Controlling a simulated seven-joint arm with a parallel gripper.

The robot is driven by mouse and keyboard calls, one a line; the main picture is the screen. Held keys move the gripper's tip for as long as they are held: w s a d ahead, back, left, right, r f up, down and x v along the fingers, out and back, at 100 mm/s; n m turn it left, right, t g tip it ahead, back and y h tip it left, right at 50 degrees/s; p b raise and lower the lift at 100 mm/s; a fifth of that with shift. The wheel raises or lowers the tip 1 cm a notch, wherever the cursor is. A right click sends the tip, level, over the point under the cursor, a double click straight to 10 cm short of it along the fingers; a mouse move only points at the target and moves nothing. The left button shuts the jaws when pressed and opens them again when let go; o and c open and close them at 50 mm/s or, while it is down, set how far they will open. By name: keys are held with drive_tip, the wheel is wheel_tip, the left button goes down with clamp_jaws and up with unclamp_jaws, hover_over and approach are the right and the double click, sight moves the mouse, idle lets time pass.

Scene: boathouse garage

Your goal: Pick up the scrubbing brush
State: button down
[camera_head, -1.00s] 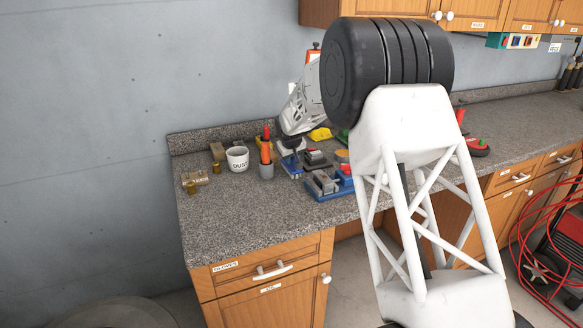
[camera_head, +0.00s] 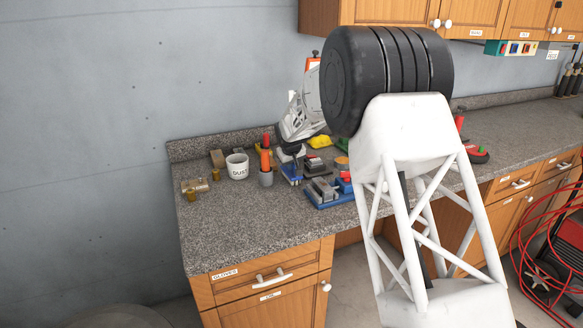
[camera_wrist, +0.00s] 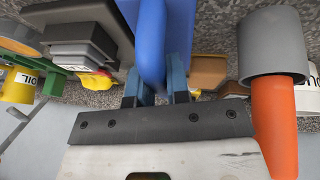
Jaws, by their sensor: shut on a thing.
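The scrubbing brush (camera_wrist: 153,45) shows as a blue, looped handle in the wrist view. It also shows as a small blue shape (camera_head: 291,173) among the crowded items on the counter in the head view. My gripper (camera_wrist: 155,92) has a finger on either side of the blue handle and is shut on it. In the head view, my gripper (camera_head: 291,153) is over the brush and partly hides it. The brush's underside is hidden, and I cannot tell whether it touches the counter.
A grey cup with an orange-handled thing (camera_head: 266,178) stands close on the left, by a white mug (camera_head: 237,166). A blue tray (camera_head: 325,198) with grey parts lies close on the right. The front left of the granite counter (camera_head: 235,222) is clear.

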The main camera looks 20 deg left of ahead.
wheel_tip(320, 180, up, 3)
drive_tip(key=shift+r, duration=0.2)
drive_tip(key=s+d+r, duration=0.1)
drive_tip(key=s+d, duration=0.7)
drive_tip(key=s, duration=0.5)
drive_tip(key=shift+s+d, duration=0.25)
drive_tip(key=shift+s, duration=0.05)
drive_tip(key=shift+r, duration=0.1)
drive_tip(key=c, duration=1.8)
unclamp_jaws()
clamp_jaws()
drive_tip(key=w+d+r, duration=0.3)
drive_tip(key=w+r, duration=0.5)
drive_tip(key=r, duration=0.1)
drive_tip(key=shift+w+d, duration=0.25)
drive_tip(key=shift+d, duration=0.1)
drive_tip(key=shift+f, duration=0.15)
